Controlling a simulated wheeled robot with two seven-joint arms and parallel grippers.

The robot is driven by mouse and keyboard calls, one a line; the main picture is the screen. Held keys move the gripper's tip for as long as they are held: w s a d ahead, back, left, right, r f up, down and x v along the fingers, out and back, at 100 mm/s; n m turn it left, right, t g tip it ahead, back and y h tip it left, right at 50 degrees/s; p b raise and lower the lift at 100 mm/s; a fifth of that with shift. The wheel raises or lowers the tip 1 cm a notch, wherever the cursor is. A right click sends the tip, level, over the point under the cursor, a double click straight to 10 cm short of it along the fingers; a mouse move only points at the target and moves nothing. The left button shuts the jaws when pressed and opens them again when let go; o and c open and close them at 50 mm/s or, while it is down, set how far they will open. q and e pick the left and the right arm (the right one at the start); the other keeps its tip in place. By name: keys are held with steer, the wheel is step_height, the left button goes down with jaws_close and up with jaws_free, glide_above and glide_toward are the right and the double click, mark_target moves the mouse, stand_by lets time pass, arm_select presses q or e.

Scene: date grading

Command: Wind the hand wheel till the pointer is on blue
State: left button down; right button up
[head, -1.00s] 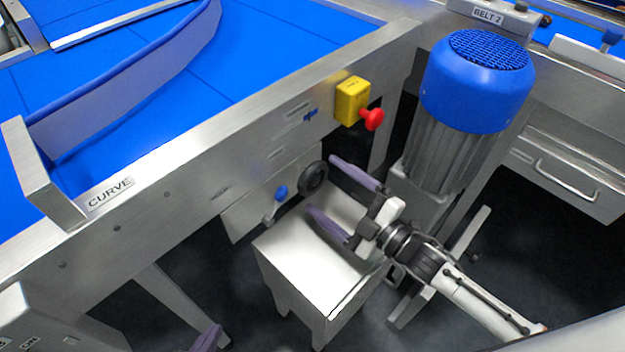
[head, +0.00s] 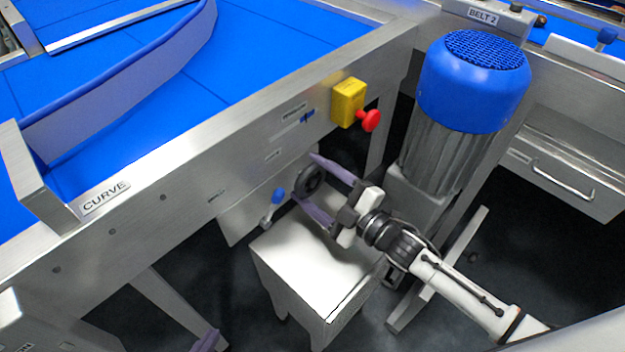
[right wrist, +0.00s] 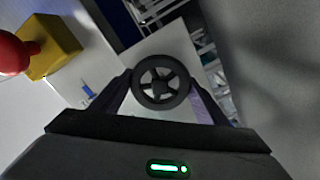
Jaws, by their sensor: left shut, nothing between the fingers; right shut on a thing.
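The dark spoked hand wheel (head: 309,181) sits on the side of the curve conveyor, below the yellow box. My right gripper (head: 310,184) is shut on its rim, one finger on each side; the right wrist view shows the wheel (right wrist: 161,82) between the two fingers. A small blue pointer (head: 307,117) sits on a scale on the conveyor's side; the right wrist view also shows a blue mark (right wrist: 88,91). Which colour the pointer is on is too small to tell. My left gripper (head: 207,341) shows only as a purple fingertip at the bottom edge.
A yellow box with a red button (head: 368,120) is just above the wheel. A blue-handled lever (head: 277,196) is left of it. A blue-capped motor (head: 473,80) stands close on the right. A metal stand (head: 316,262) is below my right gripper.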

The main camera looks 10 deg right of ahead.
steer(key=m+p, duration=0.1)
steer(key=m, duration=0.1)
steer(key=shift+r+m, duration=0.15)
steer(key=shift+m, duration=0.15)
steer(key=shift+m+p, duration=0.35)
steer(key=shift+m, duration=0.65)
steer(key=o, duration=1.1)
steer(key=shift+c, duration=0.2)
steer(key=shift+s, duration=0.1)
steer(key=p+v, duration=0.1)
steer(key=v, duration=0.9)
steer(key=shift+d, duration=0.1)
